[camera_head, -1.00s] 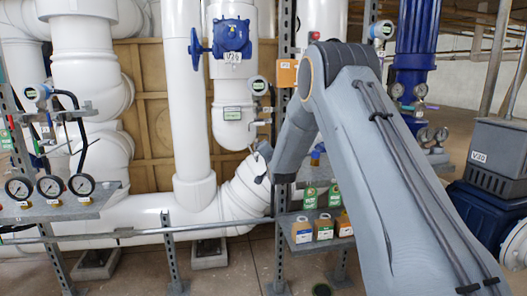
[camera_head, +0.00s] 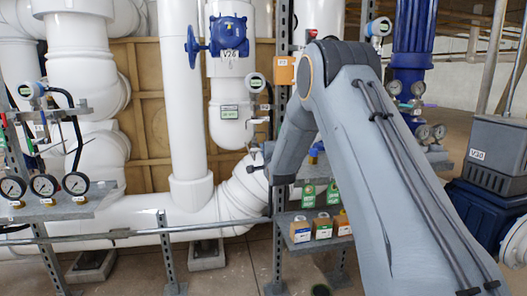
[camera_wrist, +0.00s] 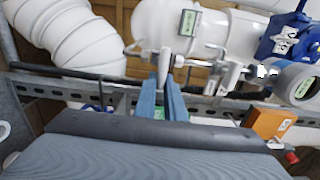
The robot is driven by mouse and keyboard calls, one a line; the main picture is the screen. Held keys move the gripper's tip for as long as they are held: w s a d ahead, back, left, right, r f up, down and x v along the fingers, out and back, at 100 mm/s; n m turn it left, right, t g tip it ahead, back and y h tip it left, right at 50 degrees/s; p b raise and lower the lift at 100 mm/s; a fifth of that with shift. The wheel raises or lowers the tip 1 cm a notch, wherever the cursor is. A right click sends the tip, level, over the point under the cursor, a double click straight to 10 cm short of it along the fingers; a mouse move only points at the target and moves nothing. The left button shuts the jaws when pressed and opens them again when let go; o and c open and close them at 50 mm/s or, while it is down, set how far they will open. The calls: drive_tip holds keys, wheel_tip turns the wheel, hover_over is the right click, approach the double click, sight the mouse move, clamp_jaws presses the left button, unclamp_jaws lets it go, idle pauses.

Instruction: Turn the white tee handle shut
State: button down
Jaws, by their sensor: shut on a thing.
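The white tee handle (camera_wrist: 164,64) stands upright in the wrist view, a slim white piece at the tips of my gripper. My gripper (camera_wrist: 165,84) has its two blue fingers close together around its lower end. The thin rods and fittings beside the handle are small and blurred, so how it joins its valve is unclear. In the head view my arm covers most of the gripper, and I cannot make out the handle clearly there.
A blue valve with a handwheel (camera_head: 228,35) sits on a white pipe. Pressure gauges (camera_head: 43,185) stand on a shelf at left. A perforated rail (camera_wrist: 75,90) runs close behind my fingers. An orange box (camera_wrist: 268,122) is at right in the wrist view.

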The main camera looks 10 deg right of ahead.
drive_tip(key=shift+f, duration=0.1)
idle(0.3)
drive_tip(key=c, duration=1.8)
unclamp_jaws()
drive_tip(key=shift+c, duration=0.2)
drive_tip(key=s, duration=0.7)
drive_tip(key=shift+s, duration=0.4)
